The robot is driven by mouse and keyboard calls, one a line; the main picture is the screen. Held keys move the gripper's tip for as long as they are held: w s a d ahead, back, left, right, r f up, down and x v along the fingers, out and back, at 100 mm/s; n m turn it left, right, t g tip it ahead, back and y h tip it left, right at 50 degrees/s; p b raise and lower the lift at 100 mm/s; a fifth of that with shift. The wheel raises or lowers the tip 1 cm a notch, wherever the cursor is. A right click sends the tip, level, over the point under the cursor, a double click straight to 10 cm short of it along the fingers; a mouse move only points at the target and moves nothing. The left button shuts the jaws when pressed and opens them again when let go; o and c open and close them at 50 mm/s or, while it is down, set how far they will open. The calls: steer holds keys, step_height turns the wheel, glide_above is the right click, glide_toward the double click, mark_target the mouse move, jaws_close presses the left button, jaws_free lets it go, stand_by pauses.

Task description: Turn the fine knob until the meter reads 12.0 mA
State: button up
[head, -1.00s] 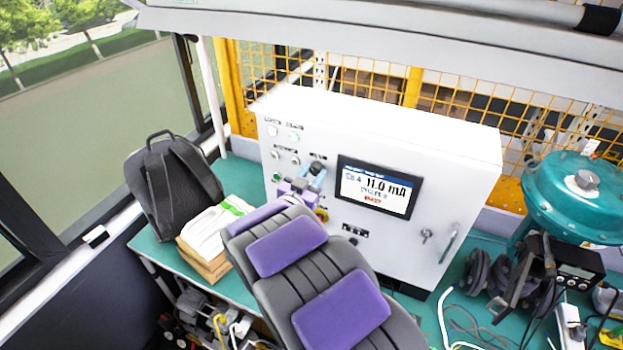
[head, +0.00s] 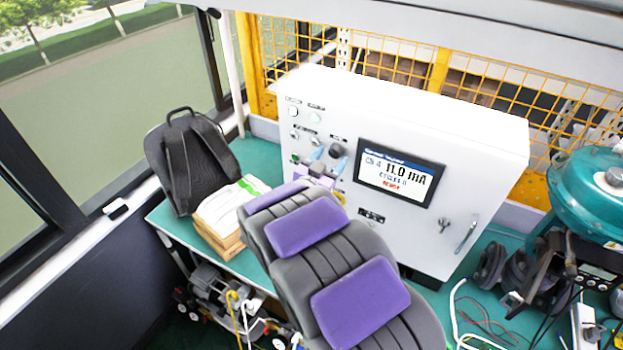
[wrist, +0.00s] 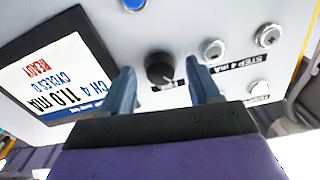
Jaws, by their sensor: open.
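The meter (head: 395,180) on the white cabinet reads 11.0 mA, with CH 4 and a red READY. It shows upside down in the wrist view (wrist: 55,75). A black knob (head: 338,150) sits left of the meter; its label is too small to read in the head view. In the wrist view the black knob (wrist: 158,66) appears between the tips of my gripper (wrist: 162,71). The two blue fingers are open, with gaps to the knob on both sides. In the head view my gripper (head: 327,160) is just below the knob; I cannot tell the depth between them.
Small buttons (head: 316,118) sit on the panel's left side. A yellow-ringed control (head: 341,197) is below the knob. The cabinet (head: 455,155) has a handle (head: 466,237) at right. A backpack (head: 190,160) and boxes (head: 218,240) stand left; a teal actuator (head: 590,200) stands right.

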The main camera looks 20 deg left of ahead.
steer(key=s+a, duration=0.1)
steer(key=s, duration=1.5)
steer(key=shift+s+a, duration=0.3)
steer(key=shift+f, duration=0.1)
steer(key=w+f+g+y+b, duration=0.2)
steer(key=w+g+y+b, duration=0.1)
steer(key=w+g+y, duration=0.15)
steer(key=s+d+n+g+y+b, duration=0.25)
steer(key=d+g, duration=0.35)
steer(key=d, duration=0.3)
steer(key=s+d+f+g+h+b, duration=0.1)
steer(key=s+d+f+g, duration=0.1)
steer(key=s+d, duration=0.7)
steer(key=s+d+f+g+h+b, duration=0.2)
steer(key=s+d+g, duration=0.2)
steer(key=s+d, duration=0.5)
steer(key=s+d+f+g+h+b, duration=0.2)
steer(key=s+d+g, duration=0.1)
steer(key=s+d, duration=0.6)
steer(key=shift+d+f, duration=0.35)
steer(key=shift+d, duration=0.85)
